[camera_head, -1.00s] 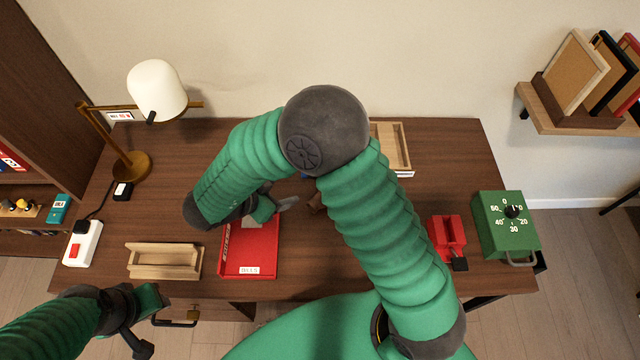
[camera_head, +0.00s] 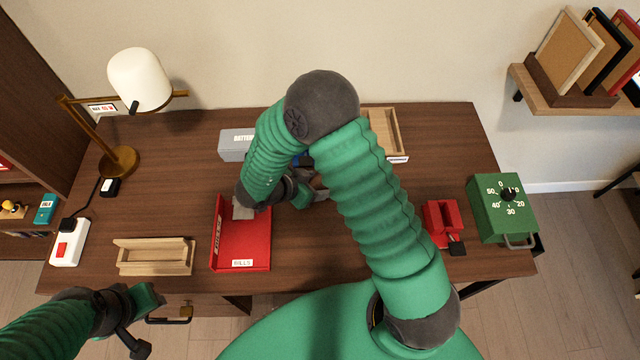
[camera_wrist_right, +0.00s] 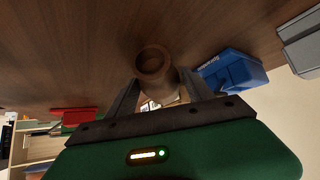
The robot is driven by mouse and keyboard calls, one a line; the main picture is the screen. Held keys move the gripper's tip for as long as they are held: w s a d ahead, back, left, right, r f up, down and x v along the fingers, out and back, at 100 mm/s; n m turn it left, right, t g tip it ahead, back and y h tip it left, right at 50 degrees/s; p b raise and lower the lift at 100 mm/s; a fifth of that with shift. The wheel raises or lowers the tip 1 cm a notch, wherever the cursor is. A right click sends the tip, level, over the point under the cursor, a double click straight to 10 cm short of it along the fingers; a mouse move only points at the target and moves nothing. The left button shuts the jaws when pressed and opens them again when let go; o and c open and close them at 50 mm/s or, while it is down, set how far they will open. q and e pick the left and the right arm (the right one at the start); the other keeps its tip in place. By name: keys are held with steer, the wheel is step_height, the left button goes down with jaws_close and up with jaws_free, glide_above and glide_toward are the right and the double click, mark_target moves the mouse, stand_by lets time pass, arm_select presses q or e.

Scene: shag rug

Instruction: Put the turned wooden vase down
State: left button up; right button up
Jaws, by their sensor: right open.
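The turned wooden vase (camera_wrist_right: 153,62) is brown with a round open mouth and shows between the fingers of my right gripper (camera_wrist_right: 160,85) in the wrist view. The fingers are open, one on each side of it; whether either touches it I cannot tell. In the head view the right gripper (camera_head: 303,190) is low over the middle of the desk (camera_head: 330,255), and my forearm hides most of the vase (camera_head: 319,184). My left gripper (camera_head: 135,312) is at the desk's front left edge, away from the vase; its jaw opening is unclear.
A red tray (camera_head: 262,238) lies left of the vase. A blue bin (camera_wrist_right: 232,70) and a grey box (camera_head: 233,145) are behind. A wooden holder (camera_head: 155,257), lamp (camera_head: 140,80), wooden tray (camera_head: 397,130), red block-like item (camera_head: 440,220) and green timer (camera_head: 490,225) stand around.

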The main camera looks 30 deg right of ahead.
steer(key=shift+w+d+f, duration=0.1)
steer(key=shift+d+f, duration=0.35)
steer(key=shift+a, duration=0.1)
jaws_close()
steer(key=shift+r, duration=0.1)
